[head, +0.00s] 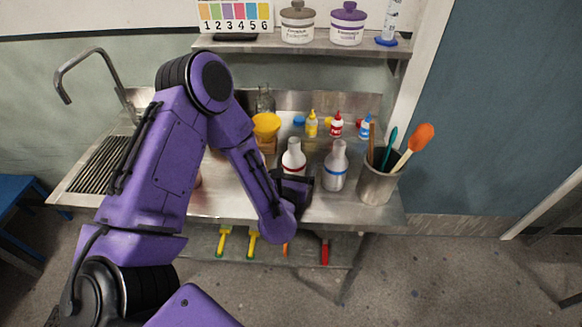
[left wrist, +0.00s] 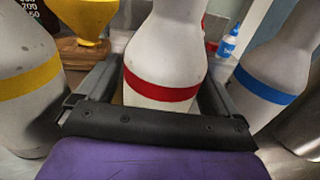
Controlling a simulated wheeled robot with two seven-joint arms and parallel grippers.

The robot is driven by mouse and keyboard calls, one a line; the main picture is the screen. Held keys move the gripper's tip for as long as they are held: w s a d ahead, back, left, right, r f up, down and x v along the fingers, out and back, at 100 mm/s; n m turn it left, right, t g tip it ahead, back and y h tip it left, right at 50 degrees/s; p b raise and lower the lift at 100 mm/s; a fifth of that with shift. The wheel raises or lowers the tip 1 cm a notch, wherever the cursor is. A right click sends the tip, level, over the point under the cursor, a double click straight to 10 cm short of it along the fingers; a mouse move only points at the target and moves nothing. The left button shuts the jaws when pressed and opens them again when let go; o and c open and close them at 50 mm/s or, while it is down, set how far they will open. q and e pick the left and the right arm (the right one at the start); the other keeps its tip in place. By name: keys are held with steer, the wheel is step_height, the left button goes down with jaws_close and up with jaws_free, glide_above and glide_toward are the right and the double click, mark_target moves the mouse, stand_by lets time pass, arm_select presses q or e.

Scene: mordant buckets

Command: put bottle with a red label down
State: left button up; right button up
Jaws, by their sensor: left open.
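The white bottle with a red label band (head: 293,158) stands upright on the steel bench, its base hidden behind my gripper. It also shows in the left wrist view (left wrist: 168,45). My left gripper (head: 296,180) is at the bottle from the near side. In the left wrist view the fingers of this gripper (left wrist: 160,84) are open, one on each side of the bottle at about band height. I cannot tell whether either finger touches it. My right gripper is in neither view.
A blue-banded bottle (head: 336,168) stands close on the right, with a steel tool pot (head: 376,184) beyond it. A yellow-banded bottle (left wrist: 28,85) is close on the left. Small squeeze bottles (head: 337,126) and a yellow funnel (head: 266,124) are behind.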

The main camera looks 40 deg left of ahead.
arm_select(q)
steer(key=b+v, duration=0.1)
steer(key=v, duration=0.2)
steer(key=b+v, duration=0.1)
steer(key=v, duration=0.2)
steer(key=b+v, duration=0.1)
steer(key=v, duration=0.2)
steer(key=shift+s+d+f, duration=0.1)
steer(key=shift+s+f, duration=0.1)
steer(key=shift+f, duration=0.05)
steer(key=shift+s+d+r+p, duration=0.2)
steer(key=shift+s+r+p, duration=0.25)
steer(key=shift+p, duration=0.35)
steer(key=shift+s+d+f+p, duration=0.1)
steer(key=shift+s+f+p, duration=0.05)
steer(key=shift+s+p, duration=0.2)
steer(key=shift+s+f, duration=0.1)
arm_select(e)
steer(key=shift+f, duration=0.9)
